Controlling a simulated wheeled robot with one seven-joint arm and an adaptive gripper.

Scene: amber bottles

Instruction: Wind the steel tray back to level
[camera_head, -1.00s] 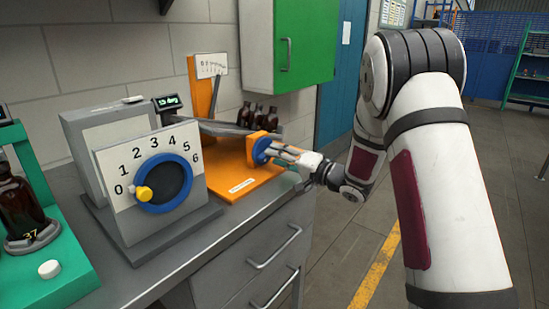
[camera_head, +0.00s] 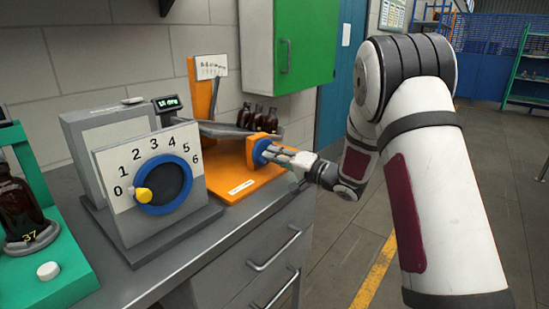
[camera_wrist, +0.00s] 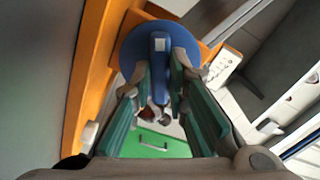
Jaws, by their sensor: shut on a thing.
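The steel tray (camera_head: 222,130) lies tilted over the orange stand (camera_head: 248,183), partly hidden by the grey dial box. A blue round knob (camera_head: 258,151) sits on the front of the stand's orange block. My gripper (camera_head: 276,153) reaches it from the right and is shut on it. In the wrist view the gripper (camera_wrist: 160,72) has its green-padded fingers on both sides of the knob's raised blue bar (camera_wrist: 159,44), with the blue disc (camera_wrist: 132,58) behind. A small display (camera_head: 167,103) shows a degree reading, perhaps 15. A pointer scale (camera_head: 210,68) stands behind the tray.
Several amber bottles (camera_head: 262,120) stand behind the tray. A grey box with a numbered dial (camera_head: 165,183) is at left, its yellow knob near 0. Another amber bottle (camera_head: 20,208) sits on a green stand (camera_head: 75,268). A green cabinet (camera_head: 290,45) hangs above the bench.

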